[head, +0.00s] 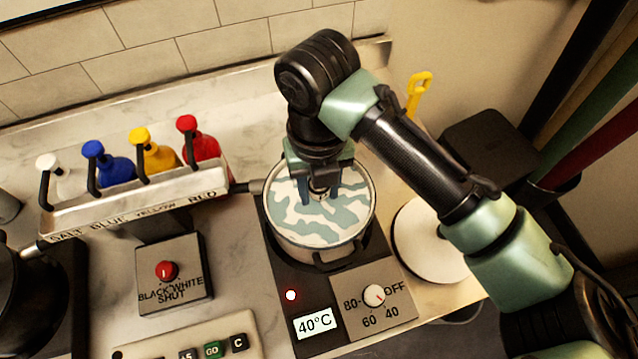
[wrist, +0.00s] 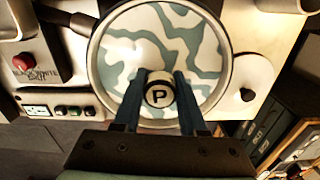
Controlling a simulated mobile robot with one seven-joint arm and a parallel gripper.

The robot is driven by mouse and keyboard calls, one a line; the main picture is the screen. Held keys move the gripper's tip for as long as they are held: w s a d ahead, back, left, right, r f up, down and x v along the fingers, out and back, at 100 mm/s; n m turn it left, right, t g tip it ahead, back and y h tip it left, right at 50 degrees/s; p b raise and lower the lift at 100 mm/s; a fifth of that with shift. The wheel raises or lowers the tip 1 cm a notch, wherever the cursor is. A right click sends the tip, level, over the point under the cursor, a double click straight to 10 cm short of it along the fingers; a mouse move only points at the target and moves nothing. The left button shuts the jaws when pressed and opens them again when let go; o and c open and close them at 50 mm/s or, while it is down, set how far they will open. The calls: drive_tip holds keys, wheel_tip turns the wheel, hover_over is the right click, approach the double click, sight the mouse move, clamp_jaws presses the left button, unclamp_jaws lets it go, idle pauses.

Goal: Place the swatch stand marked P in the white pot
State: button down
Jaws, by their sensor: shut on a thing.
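The white pot (head: 371,208) stands on the hot plate in the head view. Its inside shows a blue-grey and white wavy pattern, and its rim also shows in the wrist view (wrist: 92,62). My gripper (head: 322,198) points down over the pot's opening. In the wrist view my gripper (wrist: 160,92) is shut on the swatch stand marked P (wrist: 158,95), whose round top carries a black P. The stand's lower part is hidden below its top, so I cannot tell how deep it reaches or whether it touches the pot's contents.
The hot plate's display (head: 314,322) reads 40°C, with a dial (head: 374,295) beside it. A rack (head: 140,200) of salt, blue, yellow and red bottles stands left of the pot. A round white lid-like disc (head: 425,245) lies to the right. A black-white-shut control box (head: 173,270) sits front left.

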drive_tip(key=shift+c, duration=1.9)
unclamp_jaws()
drive_tip(key=o, duration=0.4)
drive_tip(key=shift+r+p, duration=2.7)
drive_tip(key=shift+r, duration=0.8)
